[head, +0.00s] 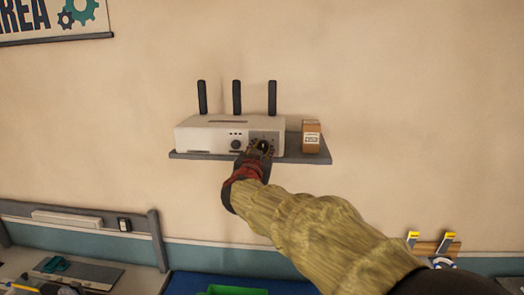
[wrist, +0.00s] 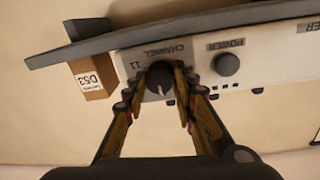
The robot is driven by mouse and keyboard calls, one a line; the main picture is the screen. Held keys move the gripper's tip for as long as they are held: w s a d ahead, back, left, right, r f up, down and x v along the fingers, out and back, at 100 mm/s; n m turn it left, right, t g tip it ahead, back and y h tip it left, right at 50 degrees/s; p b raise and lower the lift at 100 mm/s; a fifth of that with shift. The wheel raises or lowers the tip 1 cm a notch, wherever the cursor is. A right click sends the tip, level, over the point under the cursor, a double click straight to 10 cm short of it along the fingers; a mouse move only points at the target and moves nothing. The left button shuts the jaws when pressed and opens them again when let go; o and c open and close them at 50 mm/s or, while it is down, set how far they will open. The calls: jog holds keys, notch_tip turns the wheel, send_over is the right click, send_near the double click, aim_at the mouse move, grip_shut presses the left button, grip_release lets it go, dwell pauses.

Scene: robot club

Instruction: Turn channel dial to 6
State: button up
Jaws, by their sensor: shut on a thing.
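The white router (head: 215,135) stands on a grey wall shelf. Its channel dial (wrist: 158,76) is a dark round knob with a light pointer mark, under the word CHANNEL in the wrist view. In that view the pointer mark is toward the bottom of the picture. A small printed number beside the dial looks like 11, though it is hard to read. My gripper (head: 259,149) is at the right part of the router's front. In the wrist view its fingers (wrist: 160,88) are on both sides of the dial, shut on it. Most of the scale is hidden.
A power knob (wrist: 227,64) sits beside the channel dial, close to one finger. A small brown box (head: 311,137) stands at the shelf's right end. Three black antennas (head: 237,97) rise behind the router. The shelf edge (head: 200,156) runs just below.

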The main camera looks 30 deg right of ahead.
jog(key=shift+m, duration=0.3)
jog(key=m+b, duration=0.1)
jog(key=m, duration=0.4)
jog(key=m+b, duration=0.2)
jog(key=m, duration=0.3)
jog(key=shift+m+y, duration=0.3)
jog(key=shift+y, duration=0.1)
dwell(0.4)
jog(key=o, duration=1.1)
jog(key=shift+r, duration=0.1)
jog(key=shift+o, duration=0.3)
jog(key=shift+s, duration=0.1)
